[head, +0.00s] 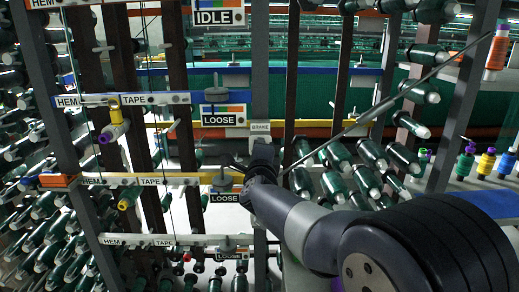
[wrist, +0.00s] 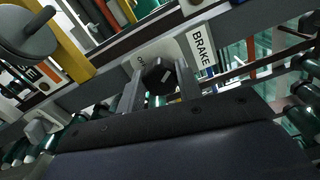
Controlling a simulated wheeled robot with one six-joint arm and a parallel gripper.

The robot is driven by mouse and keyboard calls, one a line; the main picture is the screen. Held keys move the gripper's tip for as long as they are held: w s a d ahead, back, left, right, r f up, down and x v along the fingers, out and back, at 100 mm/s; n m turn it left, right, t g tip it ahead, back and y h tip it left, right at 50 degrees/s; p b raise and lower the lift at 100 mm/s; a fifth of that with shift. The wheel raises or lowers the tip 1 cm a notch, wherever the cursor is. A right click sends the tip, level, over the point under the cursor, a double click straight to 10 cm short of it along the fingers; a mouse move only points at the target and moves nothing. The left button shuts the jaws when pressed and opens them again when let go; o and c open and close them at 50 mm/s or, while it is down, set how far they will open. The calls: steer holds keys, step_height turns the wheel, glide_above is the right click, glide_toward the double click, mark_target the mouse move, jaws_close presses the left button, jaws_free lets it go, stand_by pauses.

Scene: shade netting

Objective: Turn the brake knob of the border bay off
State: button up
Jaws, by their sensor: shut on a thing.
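The brake knob (wrist: 158,77) is a dark faceted knob with a small pale mark on its face. It sits on a light plate (wrist: 170,48) beside a white BRAKE label (wrist: 203,50). My gripper (wrist: 160,85) has one finger on each side of the knob and is shut on it. Part of a word starting with "O" shows on the plate by the left finger; the rest is hidden. In the head view my gripper (head: 262,152) is just below the BRAKE label (head: 260,126) and hides the knob.
A LOOSE sign (head: 222,115) hangs left of my gripper, with another LOOSE sign (head: 224,197) below. An IDLE sign (head: 218,17) is above. A thin grey rod (head: 400,95) slants across the right. Green spools (head: 372,153) crowd the right side. A grey round disc (wrist: 28,35) is at upper left in the wrist view.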

steer(key=n+p, duration=0.2)
steer(key=n, duration=0.4)
steer(key=n+p, duration=0.3)
steer(key=n, duration=0.4)
steer(key=n+p, duration=0.2)
steer(key=n, duration=0.4)
steer(key=shift+d+f+n, duration=0.2)
steer(key=shift+f+n, duration=0.05)
steer(key=shift+n, duration=0.15)
steer(key=shift+p, duration=0.3)
steer(key=o, duration=1)
steer(key=shift+c, duration=0.2)
steer(key=s+b, duration=0.1)
steer(key=s, duration=1)
steer(key=shift+b, duration=0.3)
steer(key=shift+w, duration=0.15)
